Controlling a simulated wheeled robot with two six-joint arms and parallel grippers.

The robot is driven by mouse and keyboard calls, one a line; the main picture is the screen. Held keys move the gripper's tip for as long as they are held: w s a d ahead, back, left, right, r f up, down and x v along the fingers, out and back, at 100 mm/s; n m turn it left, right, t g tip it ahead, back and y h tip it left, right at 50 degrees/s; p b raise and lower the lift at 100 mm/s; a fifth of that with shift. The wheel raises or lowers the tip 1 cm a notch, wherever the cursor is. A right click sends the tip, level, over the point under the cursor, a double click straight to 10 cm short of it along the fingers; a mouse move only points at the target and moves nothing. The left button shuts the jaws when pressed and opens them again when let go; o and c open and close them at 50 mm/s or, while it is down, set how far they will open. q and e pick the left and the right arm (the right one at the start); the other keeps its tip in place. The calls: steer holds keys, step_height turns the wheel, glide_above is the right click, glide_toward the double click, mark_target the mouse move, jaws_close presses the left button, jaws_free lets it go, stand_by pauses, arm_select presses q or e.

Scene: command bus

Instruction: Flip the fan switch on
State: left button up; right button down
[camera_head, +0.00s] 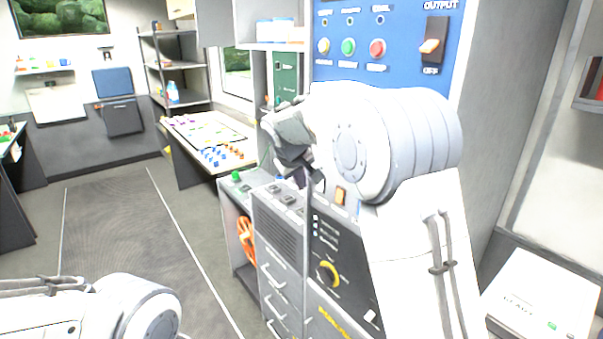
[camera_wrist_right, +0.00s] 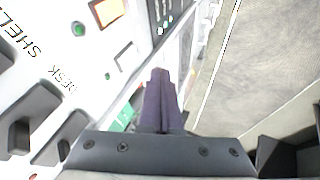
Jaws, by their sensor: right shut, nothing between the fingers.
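No label reading "fan" is legible in either view, so I cannot tell which switch is the fan switch. In the right wrist view, a white panel carries dark rocker switches (camera_wrist_right: 35,108) with labels reading "SHEL…" and "DESK", and a lit orange-red switch (camera_wrist_right: 108,11). My right gripper (camera_head: 316,180) is shut and empty, with its fingers pointing down by the grey console (camera_head: 275,205). The shut fingers (camera_wrist_right: 160,90) show beyond the panel's edge in the wrist view; I cannot tell whether they touch anything. My left gripper is out of view; only its arm shows at the lower left.
A blue panel (camera_head: 400,30) with coloured buttons and an output rocker switch (camera_head: 433,46) is behind my right arm. A yellow-ringed knob (camera_head: 328,274) is on the console's dark front. A table (camera_head: 190,165) with small coloured pieces stands beyond. The floor (camera_head: 130,225) at left is clear.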

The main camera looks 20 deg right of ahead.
mark_target(320, 185)
steer(key=w+d+f+p, duration=0.2)
steer(key=w+d+f, duration=0.1)
steer(key=d+f, duration=0.1)
steer(key=shift+w+d+p, duration=0.3)
steer(key=shift+d+p, duration=0.05)
steer(key=shift+d, duration=0.25)
steer(key=shift+f, duration=0.1)
